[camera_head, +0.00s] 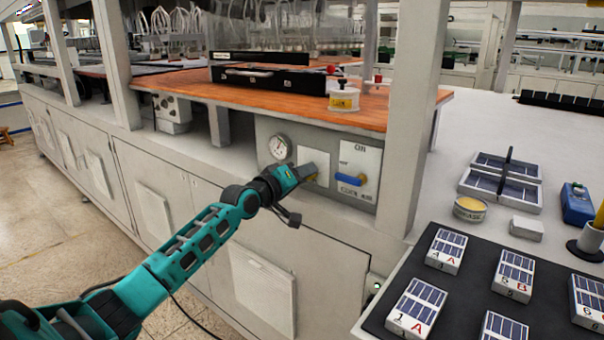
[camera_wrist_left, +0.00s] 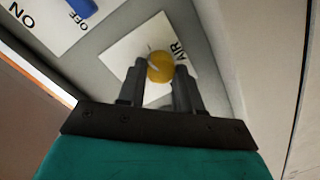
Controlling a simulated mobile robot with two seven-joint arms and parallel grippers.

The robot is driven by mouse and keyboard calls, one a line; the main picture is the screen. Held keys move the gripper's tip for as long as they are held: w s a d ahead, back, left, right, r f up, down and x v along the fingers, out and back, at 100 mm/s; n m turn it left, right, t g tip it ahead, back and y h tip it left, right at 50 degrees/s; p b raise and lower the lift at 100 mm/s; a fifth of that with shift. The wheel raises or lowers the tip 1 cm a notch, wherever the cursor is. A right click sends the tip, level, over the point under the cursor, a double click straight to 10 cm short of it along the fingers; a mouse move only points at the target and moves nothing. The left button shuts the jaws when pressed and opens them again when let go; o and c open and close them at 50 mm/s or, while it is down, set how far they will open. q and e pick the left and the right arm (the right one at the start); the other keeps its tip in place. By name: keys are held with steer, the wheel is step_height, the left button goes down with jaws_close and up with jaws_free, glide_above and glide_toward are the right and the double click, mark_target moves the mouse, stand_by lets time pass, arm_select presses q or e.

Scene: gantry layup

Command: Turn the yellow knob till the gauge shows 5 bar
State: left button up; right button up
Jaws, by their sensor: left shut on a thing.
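The yellow knob (camera_wrist_left: 160,68) sits on a white plate marked AIR (camera_wrist_left: 135,52) on the grey control panel. In the head view it is mostly hidden behind my left gripper (camera_head: 308,172). The left gripper also shows in the left wrist view (camera_wrist_left: 160,80), with its two fingers shut on the knob, one on each side. A white mark runs across the knob's face. The round gauge (camera_head: 280,147) is on the panel, left of the knob. Its dial is too small for me to read the pressure. My right gripper is not in view.
A blue handle (camera_head: 350,179) on an ON/OFF plate (camera_head: 362,160) is just right of the knob. An orange worktop (camera_head: 300,103) overhangs the panel. A grey post (camera_head: 412,120) stands at right. A dark mat (camera_head: 455,300) with several solar-cell boxes lies at lower right.

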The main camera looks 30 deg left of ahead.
arm_select(q)
steer(key=shift+m, duration=0.5)
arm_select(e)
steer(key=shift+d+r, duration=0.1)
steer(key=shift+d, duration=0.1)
arm_select(q)
steer(key=o, duration=1)
steer(key=shift+o, duration=0.2)
steer(key=shift+s, duration=0.15)
steer(key=shift+s, duration=0.25)
steer(key=s+a+r+p, duration=0.1)
steer(key=s, duration=1.1)
steer(key=shift+p, duration=0.35)
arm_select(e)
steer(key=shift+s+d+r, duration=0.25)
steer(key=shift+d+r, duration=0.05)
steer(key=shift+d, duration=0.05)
